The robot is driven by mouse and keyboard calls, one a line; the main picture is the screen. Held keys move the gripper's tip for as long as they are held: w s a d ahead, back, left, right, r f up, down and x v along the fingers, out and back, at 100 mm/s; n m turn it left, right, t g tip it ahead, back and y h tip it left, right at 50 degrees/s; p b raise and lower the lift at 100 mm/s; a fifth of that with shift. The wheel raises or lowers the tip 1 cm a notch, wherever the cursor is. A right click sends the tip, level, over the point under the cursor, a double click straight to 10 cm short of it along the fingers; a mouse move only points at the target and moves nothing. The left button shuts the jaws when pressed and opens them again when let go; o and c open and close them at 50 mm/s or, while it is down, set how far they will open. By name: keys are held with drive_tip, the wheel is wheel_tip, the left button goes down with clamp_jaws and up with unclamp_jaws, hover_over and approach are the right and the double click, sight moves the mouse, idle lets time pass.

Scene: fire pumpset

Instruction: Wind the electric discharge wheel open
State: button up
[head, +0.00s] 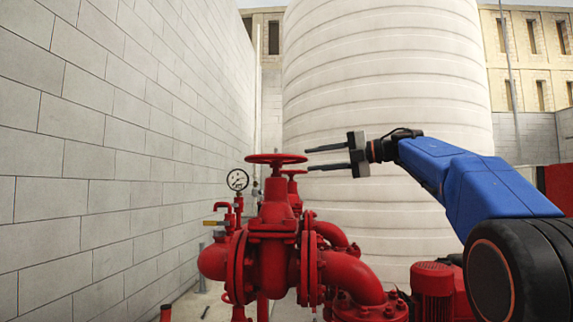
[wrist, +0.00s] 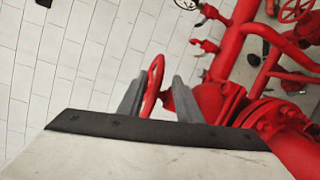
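A red handwheel (head: 276,159) sits flat on top of the red flanged valve (head: 272,225) in the middle of the head view. My gripper (head: 309,159) is level with it at its right side, fingers pointing left, tips close to the rim. The fingers are open, one higher than the other. In the wrist view a red wheel rim (wrist: 152,84) shows edge-on between the two grey fingers of my gripper (wrist: 157,88), apart from both or nearly so. I cannot tell how deep the rim sits between them. Nothing is clamped. No label marks the wheel as the electric discharge one.
A second, smaller-looking red wheel (head: 293,172) is partly hidden behind the first; another wheel (wrist: 296,9) shows in the wrist view. A pressure gauge (head: 238,180) stands left of the valve. A block wall (head: 110,150) runs along the left; a large pale tank (head: 390,100) stands behind.

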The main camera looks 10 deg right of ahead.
sight(286, 163)
drive_tip(key=x, duration=0.9)
drive_tip(key=shift+w+a, duration=0.2)
drive_tip(key=shift+a, duration=0.05)
clamp_jaws()
